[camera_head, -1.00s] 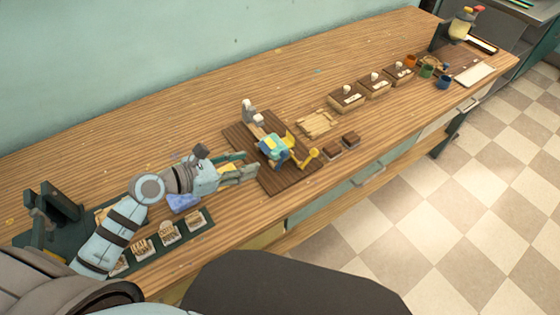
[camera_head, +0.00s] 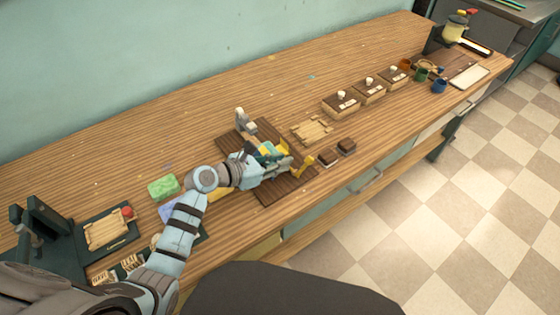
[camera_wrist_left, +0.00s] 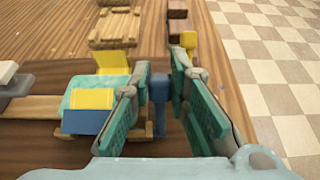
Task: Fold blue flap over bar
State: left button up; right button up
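A marbled teal bar (camera_wrist_left: 82,84) lies on a dark board, with a yellow flap (camera_wrist_left: 92,98) on its top and a blue flap (camera_wrist_left: 84,122) at its near side in the left wrist view. Another yellow piece (camera_wrist_left: 112,61) stands at its far side. My left gripper (camera_wrist_left: 163,72) is open just right of the bar, with a narrow blue upright piece (camera_wrist_left: 159,98) showing between its fingers; contact is unclear. In the head view my left gripper (camera_head: 290,164) partly hides the bar (camera_head: 267,153). My right gripper is not in view.
A yellow part (camera_head: 304,165) stands right of the gripper, and a grey-and-white tool (camera_head: 243,122) stands behind the bar. Two brown blocks (camera_head: 329,158) and a wooden slatted tray (camera_head: 312,130) lie to the right. A green block (camera_head: 163,186) is left. The back counter is mostly clear.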

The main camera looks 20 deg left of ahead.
pick_arm(q)
grip_shut()
jog(key=p, duration=0.2)
jog(key=g+y+p, duration=0.1)
jog(key=p, duration=0.2)
jog(key=shift+w+d+r, duration=0.25)
jog(key=shift+d+r, duration=0.1)
jog(key=shift+r, duration=0.05)
jog(key=g+p, duration=0.1)
jog(key=w+f+y+p, duration=0.1)
jog(key=p, duration=0.1)
jog(key=shift+d+g+y, duration=0.25)
jog(key=shift+g+y, duration=0.05)
jog(key=shift+g, duration=0.1)
jog(key=shift+f+g, duration=0.3)
jog(key=shift+f, duration=0.25)
jog(key=o, duration=0.8)
grip_release()
jog(key=shift+d, duration=0.1)
jog(key=shift+c, duration=0.2)
jog(key=shift+y, duration=0.3)
